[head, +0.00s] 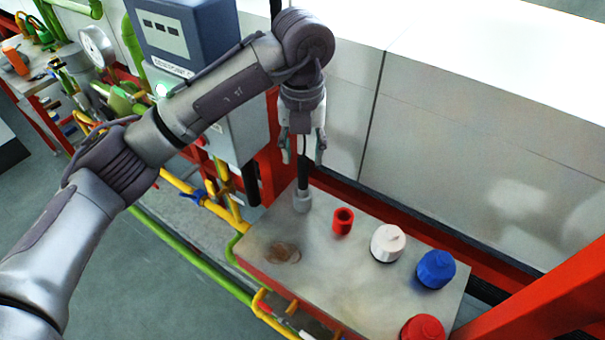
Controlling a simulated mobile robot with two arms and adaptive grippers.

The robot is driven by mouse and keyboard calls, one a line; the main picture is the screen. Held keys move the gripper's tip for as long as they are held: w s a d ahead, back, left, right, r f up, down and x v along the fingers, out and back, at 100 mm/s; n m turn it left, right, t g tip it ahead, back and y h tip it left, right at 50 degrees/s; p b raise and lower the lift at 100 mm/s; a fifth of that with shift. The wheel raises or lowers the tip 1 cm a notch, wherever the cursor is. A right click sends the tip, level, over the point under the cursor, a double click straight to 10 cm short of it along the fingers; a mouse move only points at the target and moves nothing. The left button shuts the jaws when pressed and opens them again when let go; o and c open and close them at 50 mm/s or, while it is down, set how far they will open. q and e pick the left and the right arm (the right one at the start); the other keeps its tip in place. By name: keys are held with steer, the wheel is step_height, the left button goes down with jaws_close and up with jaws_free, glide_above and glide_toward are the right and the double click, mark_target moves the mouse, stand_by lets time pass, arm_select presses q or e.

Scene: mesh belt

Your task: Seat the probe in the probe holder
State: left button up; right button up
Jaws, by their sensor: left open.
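A thin black rod, which looks like the probe (303,174), stands upright with its lower end at a small light-grey cylinder on the table. This cylinder looks like the probe holder (302,202). How deep the rod sits in it cannot be seen. My left gripper (304,157) points down above the holder. Its two fingers are apart on either side of the rod's upper part, with visible gaps. The rod's top is hidden by the gripper. My right gripper is not in view.
The metal table (325,270) also bears a red hollow cup (343,220), a white capped jar (388,243), a blue one (435,269) and a red one (423,328). A brown stain marks its left part. A grey cabinet and pipes stand to the left; a pale wall is behind.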

arm_select(q)
step_height(320, 180, up, 5)
steer(key=shift+r+b, duration=0.1)
steer(key=shift+b, duration=0.2)
stand_by(0.4)
